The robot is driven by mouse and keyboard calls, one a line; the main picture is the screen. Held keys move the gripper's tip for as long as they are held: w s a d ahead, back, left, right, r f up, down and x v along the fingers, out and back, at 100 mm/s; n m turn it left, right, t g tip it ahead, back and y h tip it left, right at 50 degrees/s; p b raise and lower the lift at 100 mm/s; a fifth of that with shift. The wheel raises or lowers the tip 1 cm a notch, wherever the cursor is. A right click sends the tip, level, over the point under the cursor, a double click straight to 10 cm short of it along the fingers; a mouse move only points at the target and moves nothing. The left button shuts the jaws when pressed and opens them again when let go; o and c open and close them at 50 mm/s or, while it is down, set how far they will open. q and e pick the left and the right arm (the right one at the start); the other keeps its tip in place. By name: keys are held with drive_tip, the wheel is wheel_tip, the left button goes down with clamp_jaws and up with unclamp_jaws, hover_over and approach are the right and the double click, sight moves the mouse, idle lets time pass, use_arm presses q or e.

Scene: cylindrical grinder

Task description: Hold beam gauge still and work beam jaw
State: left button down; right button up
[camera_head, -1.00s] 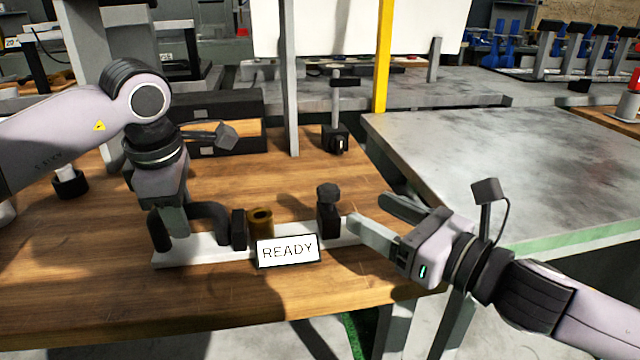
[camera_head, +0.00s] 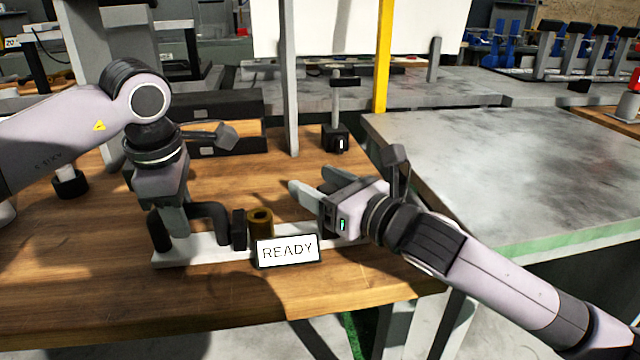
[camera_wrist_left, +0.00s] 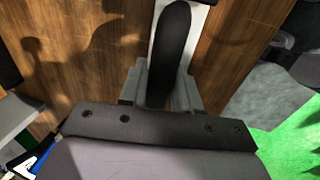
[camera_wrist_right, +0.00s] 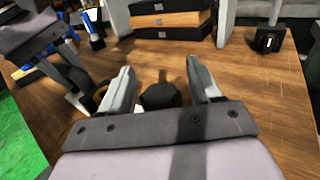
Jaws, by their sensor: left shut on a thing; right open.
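The beam gauge is a pale flat beam (camera_head: 205,254) lying on the wooden bench, with a dark curved handle (camera_head: 208,211) at its left end. My left gripper (camera_head: 176,222) is shut on this handle; the handle also shows between its fingers in the left wrist view (camera_wrist_left: 172,50). A dark fixed block (camera_head: 239,230) and a brass ring (camera_head: 261,222) stand beside the handle. The beam jaw's dark knob (camera_wrist_right: 160,96) shows between the spread fingers of my right gripper (camera_wrist_right: 158,72). In the head view my right gripper (camera_head: 308,185) is open and hides the jaw.
A READY sign (camera_head: 288,250) stands at the front of the beam. Dark cases (camera_head: 215,105) and a small post on a dark base (camera_head: 336,138) stand behind. The bench front is clear.

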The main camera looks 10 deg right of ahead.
sight(266, 209)
drive_tip(key=c, duration=0.7)
drive_tip(key=a, duration=0.8)
drive_tip(key=shift+a, duration=0.25)
drive_tip(key=shift+s+a, duration=0.15)
drive_tip(key=shift+a, duration=0.15)
drive_tip(key=o, duration=0.7)
drive_tip(key=shift+d, duration=0.1)
drive_tip(key=shift+d, duration=0.1)
